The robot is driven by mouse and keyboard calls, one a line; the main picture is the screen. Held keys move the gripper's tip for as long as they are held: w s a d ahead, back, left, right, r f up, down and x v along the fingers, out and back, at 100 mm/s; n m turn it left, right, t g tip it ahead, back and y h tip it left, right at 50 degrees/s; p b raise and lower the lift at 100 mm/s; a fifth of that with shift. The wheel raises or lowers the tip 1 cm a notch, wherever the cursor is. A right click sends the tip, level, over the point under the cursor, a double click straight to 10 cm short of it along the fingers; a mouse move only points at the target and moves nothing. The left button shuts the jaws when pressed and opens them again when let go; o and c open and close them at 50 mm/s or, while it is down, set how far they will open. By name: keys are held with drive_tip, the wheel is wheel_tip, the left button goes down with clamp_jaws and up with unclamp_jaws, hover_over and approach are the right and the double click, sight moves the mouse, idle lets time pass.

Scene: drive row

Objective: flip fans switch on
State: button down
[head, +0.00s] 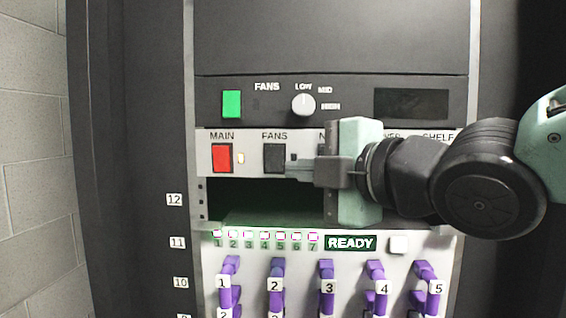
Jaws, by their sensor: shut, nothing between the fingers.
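The FANS switch (274,158) is a dark rocker on the light switch panel, under the label "FANS" and right of the red MAIN switch (222,158). My gripper (290,170) comes in from the right, its fingers shut and empty. Its fingertips are just right of the FANS switch's lower right edge; I cannot tell whether they touch it. The gripper body hides the labels and switches right of FANS in part. A small lamp beside MAIN (241,159) glows pale; the spot right of FANS is partly covered by the fingertips.
Above is a fans panel with a green button (231,104), a speed knob (303,105) and a dark display (411,103). Below are an open dark slot (260,198), a lit READY sign (350,243), a white button (398,245) and several purple numbered plugs (277,278).

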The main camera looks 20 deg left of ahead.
sight(270, 169)
drive_tip(key=w+a+p, duration=0.1)
drive_tip(key=w+a, duration=0.1)
drive_tip(key=w+a+p, duration=0.2)
drive_tip(key=shift+w+a+f, duration=0.2)
drive_tip(key=shift+w+a, duration=0.05)
drive_tip(key=shift+w, duration=0.15)
drive_tip(key=shift+w+a+f+p, duration=0.15)
drive_tip(key=shift+w+f+p, duration=0.15)
drive_tip(key=shift+w+p, duration=0.35)
drive_tip(key=shift+w+f+b, duration=0.1)
drive_tip(key=shift+f+b, duration=0.05)
drive_tip(key=shift+b, duration=0.2)
drive_tip(key=shift+w+f+b, duration=0.15)
drive_tip(key=shift+f+b, duration=0.15)
drive_tip(key=shift+b, duration=0.95)
drive_tip(key=shift+r+p, duration=0.3)
drive_tip(key=shift+r, duration=0.05)
drive_tip(key=shift+a, duration=0.1)
